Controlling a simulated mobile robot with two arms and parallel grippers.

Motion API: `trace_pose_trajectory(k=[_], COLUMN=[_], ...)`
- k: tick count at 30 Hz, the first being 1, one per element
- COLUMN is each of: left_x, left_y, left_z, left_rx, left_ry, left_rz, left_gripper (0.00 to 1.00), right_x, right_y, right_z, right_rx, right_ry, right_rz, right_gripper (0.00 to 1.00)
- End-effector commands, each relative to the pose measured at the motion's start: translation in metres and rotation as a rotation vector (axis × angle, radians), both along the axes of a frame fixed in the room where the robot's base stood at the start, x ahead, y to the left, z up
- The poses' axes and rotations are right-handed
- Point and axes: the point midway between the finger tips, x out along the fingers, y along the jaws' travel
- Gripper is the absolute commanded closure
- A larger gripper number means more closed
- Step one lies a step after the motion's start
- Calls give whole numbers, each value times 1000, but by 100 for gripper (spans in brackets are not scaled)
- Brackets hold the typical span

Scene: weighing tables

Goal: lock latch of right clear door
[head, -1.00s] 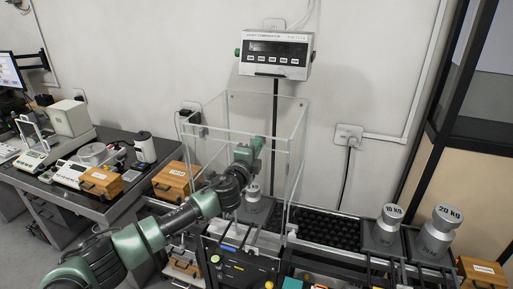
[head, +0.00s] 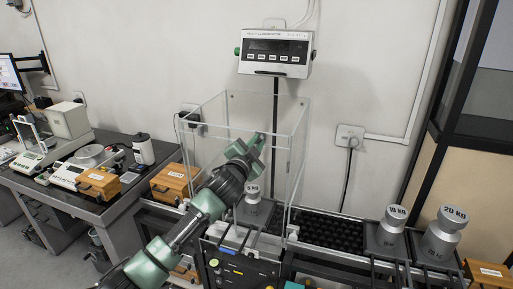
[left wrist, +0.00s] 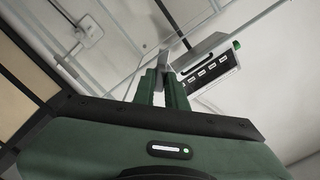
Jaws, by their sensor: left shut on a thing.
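A clear-walled enclosure (head: 232,98) stands below the display, with a grey weight (head: 254,196) inside. Its right clear door (head: 296,165) is the panel on the right side. My left gripper (head: 261,140) is at the upper part of the enclosure, close to the right panel, its arm coming from the lower left. In the left wrist view the green fingers (left wrist: 163,84) are shut on a small flat grey piece (left wrist: 163,60). I cannot tell whether this piece is the latch. The latch is not clearly distinguishable in the head view. My right gripper is not in view.
A display unit (head: 274,54) on a pole stands behind the enclosure. To the right are a black roller bed (head: 328,230), a 10 KG weight (head: 390,228) and a 20 KG weight (head: 442,238). A wooden box (head: 172,183) stands to the left.

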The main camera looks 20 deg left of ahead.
Motion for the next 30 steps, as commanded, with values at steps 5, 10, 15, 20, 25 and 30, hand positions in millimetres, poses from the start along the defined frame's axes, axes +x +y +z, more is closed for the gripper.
trace_pose_trajectory(k=[5, 10, 15, 20, 25, 30], left_x=[0, 0, 0, 0, 0, 0], left_y=[-1, -1, -1, -1, -1, 0], left_z=[-3, -3, -3, -2, -2, -1], left_rx=[-172, -332, -486, -611, -712, -779], left_ry=[8, 14, 20, 24, 28, 30], left_rz=[-1, -1, -1, 1, 1, 1], left_gripper=[100, 100, 100, 100, 100, 100], right_x=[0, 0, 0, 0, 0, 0], right_y=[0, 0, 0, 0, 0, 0], right_z=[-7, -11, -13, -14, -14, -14], right_rx=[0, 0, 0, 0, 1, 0], right_ry=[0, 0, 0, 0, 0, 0], right_rz=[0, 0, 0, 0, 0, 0], right_gripper=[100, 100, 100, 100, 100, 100])
